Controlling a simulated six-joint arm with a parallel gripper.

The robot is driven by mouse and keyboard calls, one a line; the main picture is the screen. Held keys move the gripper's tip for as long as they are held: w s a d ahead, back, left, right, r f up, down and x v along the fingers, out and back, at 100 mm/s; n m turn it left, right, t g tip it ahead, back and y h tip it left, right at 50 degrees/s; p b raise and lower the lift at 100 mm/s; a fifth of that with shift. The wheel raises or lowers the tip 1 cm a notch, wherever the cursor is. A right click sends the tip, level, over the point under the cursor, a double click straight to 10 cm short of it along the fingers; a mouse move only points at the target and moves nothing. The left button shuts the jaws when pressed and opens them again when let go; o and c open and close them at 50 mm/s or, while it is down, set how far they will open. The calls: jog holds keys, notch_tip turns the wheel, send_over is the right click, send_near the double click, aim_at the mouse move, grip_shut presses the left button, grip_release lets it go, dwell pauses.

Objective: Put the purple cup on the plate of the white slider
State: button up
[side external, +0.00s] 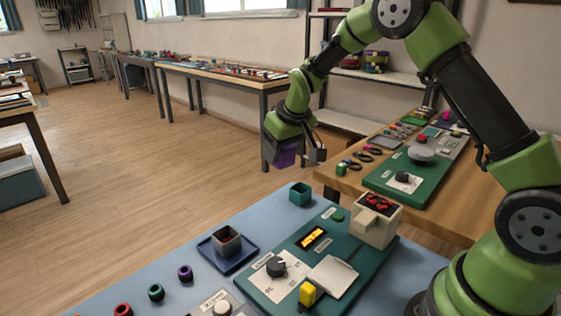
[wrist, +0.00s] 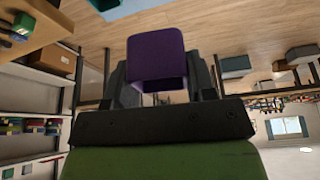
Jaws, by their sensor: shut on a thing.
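The purple cup (side external: 282,156) is held in the air by my gripper (side external: 300,152), above and beyond the far end of the blue table. In the wrist view the purple cup (wrist: 156,55) sits between the two dark fingers of my gripper (wrist: 158,85), which is shut on it. The white square plate (side external: 331,276) lies on the green board, and looks bare. It is well below the cup and nearer the camera. I cannot clearly make out the slider's track under it.
A grey cup (side external: 227,246) stands in a blue tray (side external: 209,250). A teal cup (side external: 300,195) stands at the table's far side.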

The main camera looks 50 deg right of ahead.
aim_at(284, 159)
jog(key=m, duration=0.1)
jog(key=s+a+m+h, duration=0.1)
jog(key=s+m, duration=0.1)
jog(key=m, duration=0.1)
jog(key=shift+s+a+f+g, duration=0.25)
jog(key=shift+a+g, duration=0.05)
jog(key=shift+a, duration=0.05)
jog(key=s+a+m+g+y, duration=0.1)
jog(key=s+a+m+g, duration=0.25)
jog(key=s+m, duration=0.85)
jog(key=s+a+m+g+y, duration=0.15)
jog(key=s+m+g, duration=0.4)
jog(key=m, duration=1.25)
jog(key=shift+m+t+h, duration=0.3)
jog(key=shift+h, duration=0.15)
jog(key=shift+s+a+f, duration=0.1)
jog(key=shift+a+f, duration=0.1)
jog(key=shift+f, duration=2.7)
jog(key=shift+s+a+f, duration=0.1)
jog(key=shift+a+f, duration=0.1)
jog(key=shift+f, duration=2.65)
jog(key=shift+f, duration=0.25)
jog(key=o, duration=1)
jog(key=shift+r, duration=0.15)
